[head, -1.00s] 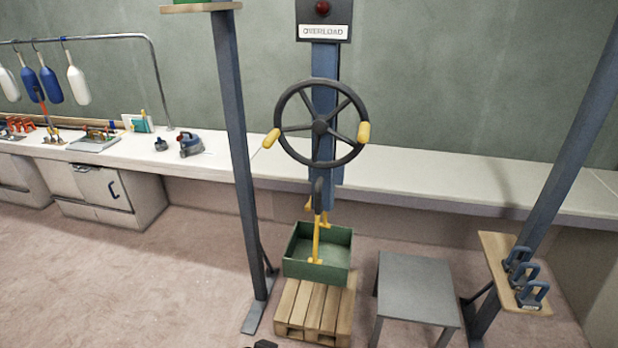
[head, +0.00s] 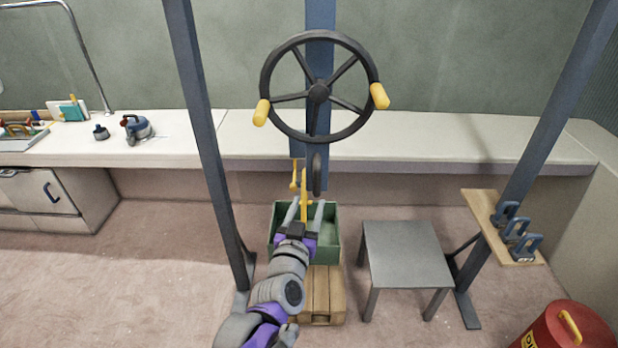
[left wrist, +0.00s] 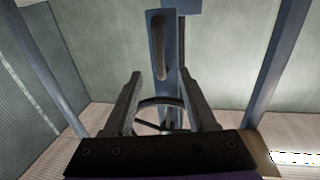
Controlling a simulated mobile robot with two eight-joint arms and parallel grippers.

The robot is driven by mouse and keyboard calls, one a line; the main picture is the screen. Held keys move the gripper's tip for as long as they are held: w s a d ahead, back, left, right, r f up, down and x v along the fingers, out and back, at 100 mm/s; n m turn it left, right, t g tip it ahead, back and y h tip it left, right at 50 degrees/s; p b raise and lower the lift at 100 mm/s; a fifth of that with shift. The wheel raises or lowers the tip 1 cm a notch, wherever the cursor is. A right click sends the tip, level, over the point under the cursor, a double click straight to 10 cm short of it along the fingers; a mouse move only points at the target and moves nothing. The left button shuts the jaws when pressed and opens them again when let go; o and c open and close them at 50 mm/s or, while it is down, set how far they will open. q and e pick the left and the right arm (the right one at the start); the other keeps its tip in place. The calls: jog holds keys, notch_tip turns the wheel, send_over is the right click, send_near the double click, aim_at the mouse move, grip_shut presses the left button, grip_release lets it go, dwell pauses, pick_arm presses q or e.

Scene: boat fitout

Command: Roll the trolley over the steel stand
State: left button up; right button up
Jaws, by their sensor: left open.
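The steel stand (head: 405,250) is a grey table on the floor, right of the green bin (head: 328,250). The bin has a yellow handle (head: 304,200) and sits on a wooden pallet (head: 322,290). A dark handwheel (head: 318,88) with two yellow grips is on a blue-grey upright (head: 320,30) above the bin. A dark hook (head: 317,174) hangs below the wheel. The trolley is not clearly identifiable. My left gripper (head: 305,208) is open and appears in front of the bin. In the left wrist view a dark ring (left wrist: 160,104) shows between its fingers. My right gripper is out of view.
Blue-grey posts stand left (head: 208,140) and right (head: 550,110). The right post carries a wooden shelf (head: 480,205) with several blue shackles (head: 515,228). A red drum (head: 565,328) stands at lower right. A white counter (head: 430,138) runs behind. The left floor is clear.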

aim_at(316, 182)
pick_arm(q)
jog(key=w, duration=0.3)
jog(key=w+d, duration=0.1)
jog(key=w, duration=0.2)
jog(key=w+d+p, duration=0.1)
jog(key=w, duration=0.3)
jog(key=shift+d, duration=0.15)
grip_shut()
dwell(1.1)
